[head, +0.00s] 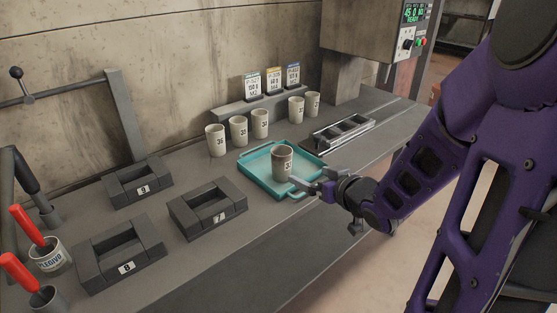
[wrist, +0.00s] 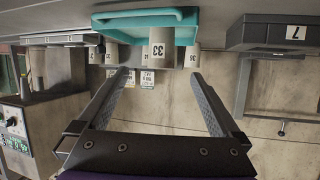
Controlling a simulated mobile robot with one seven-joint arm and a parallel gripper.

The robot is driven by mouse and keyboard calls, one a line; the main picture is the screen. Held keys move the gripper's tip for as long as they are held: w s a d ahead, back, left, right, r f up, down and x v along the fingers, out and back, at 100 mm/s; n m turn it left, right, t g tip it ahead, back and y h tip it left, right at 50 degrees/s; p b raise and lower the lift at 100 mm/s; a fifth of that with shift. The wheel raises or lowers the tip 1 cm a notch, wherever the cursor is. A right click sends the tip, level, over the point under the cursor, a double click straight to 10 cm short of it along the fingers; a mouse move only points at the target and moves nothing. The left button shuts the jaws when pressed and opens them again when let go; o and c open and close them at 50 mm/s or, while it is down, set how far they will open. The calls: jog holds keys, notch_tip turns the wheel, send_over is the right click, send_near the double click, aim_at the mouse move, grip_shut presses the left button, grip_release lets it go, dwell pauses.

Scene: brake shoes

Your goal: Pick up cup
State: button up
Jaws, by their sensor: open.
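A grey-beige cup marked 33 (head: 282,164) stands upright on a teal tray (head: 257,172) on the bench. In the wrist view, which is upside down, the cup (wrist: 160,46) is in line with the gap between my fingers, beyond their tips. The tray (wrist: 140,22) shows at the top there. My gripper (head: 308,187) is open and empty at the tray's right front edge, just right of the cup. Both spread fingers (wrist: 159,73) show in the wrist view. I see no contact with the cup.
Several similar cups (head: 238,131) stand behind the tray, below label cards (head: 273,81). Dark slotted blocks (head: 208,210) lie to the left, one marked 7 (wrist: 291,33). A metal rack (head: 343,133) lies to the right of the tray. The front bench strip is clear.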

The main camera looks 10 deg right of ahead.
aim_at(286, 166)
jog(key=x, duration=1.1)
jog(key=shift+s+f+b, duration=0.1)
jog(key=shift+f+b, duration=0.05)
jog(key=shift+b, duration=0.2)
jog(key=shift+a+b+x, duration=0.2)
jog(key=shift+b+x, duration=0.3)
jog(key=shift+x, duration=2.3)
jog(key=c, duration=1.5)
jog(key=shift+r, duration=0.35)
